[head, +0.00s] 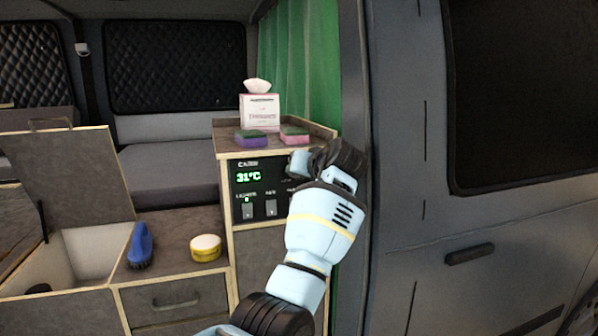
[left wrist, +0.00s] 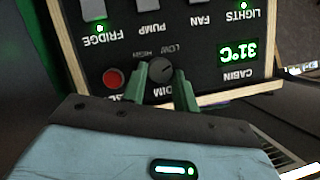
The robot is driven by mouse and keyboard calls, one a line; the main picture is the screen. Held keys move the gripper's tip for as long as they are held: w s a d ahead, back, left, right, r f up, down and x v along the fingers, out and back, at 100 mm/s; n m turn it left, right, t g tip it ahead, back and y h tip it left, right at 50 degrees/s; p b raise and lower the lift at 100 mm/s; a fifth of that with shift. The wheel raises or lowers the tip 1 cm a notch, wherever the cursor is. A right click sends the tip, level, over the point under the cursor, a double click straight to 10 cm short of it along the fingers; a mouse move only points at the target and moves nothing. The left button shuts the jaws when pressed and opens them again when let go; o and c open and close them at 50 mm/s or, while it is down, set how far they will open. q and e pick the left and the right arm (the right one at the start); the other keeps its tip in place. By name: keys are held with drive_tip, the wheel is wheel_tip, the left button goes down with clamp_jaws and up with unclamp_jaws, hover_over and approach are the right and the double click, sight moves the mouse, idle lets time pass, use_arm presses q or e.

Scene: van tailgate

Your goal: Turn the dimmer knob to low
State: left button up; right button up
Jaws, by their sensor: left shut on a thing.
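The dimmer knob (left wrist: 160,71) is a small dark round knob on the black control panel (left wrist: 203,68), which appears upside down in the left wrist view. LOW and HIGH are printed beside it, with DIM partly hidden at its other side. My left gripper (left wrist: 161,92) has its two green fingers on either side of the knob and is shut on it. I cannot tell clearly where the knob points. In the head view my left arm covers the knob and that end of the panel (head: 259,207). My right gripper is not in view.
A red button (left wrist: 114,78) sits beside the knob. Switches and a green 31°C display (head: 248,177) share the panel. A tissue box (head: 260,112) and two sponges (head: 251,138) stand on the cabinet top. A blue brush (head: 139,245) and yellow tin (head: 205,248) lie lower left.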

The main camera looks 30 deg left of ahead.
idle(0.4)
use_arm(q)
drive_tip(key=o, duration=1)
drive_tip(key=shift+c, duration=0.2)
drive_tip(key=v, duration=0.7)
drive_tip(key=shift+s+d, duration=0.2)
drive_tip(key=shift+d, duration=0.05)
drive_tip(key=shift+r, duration=0.15)
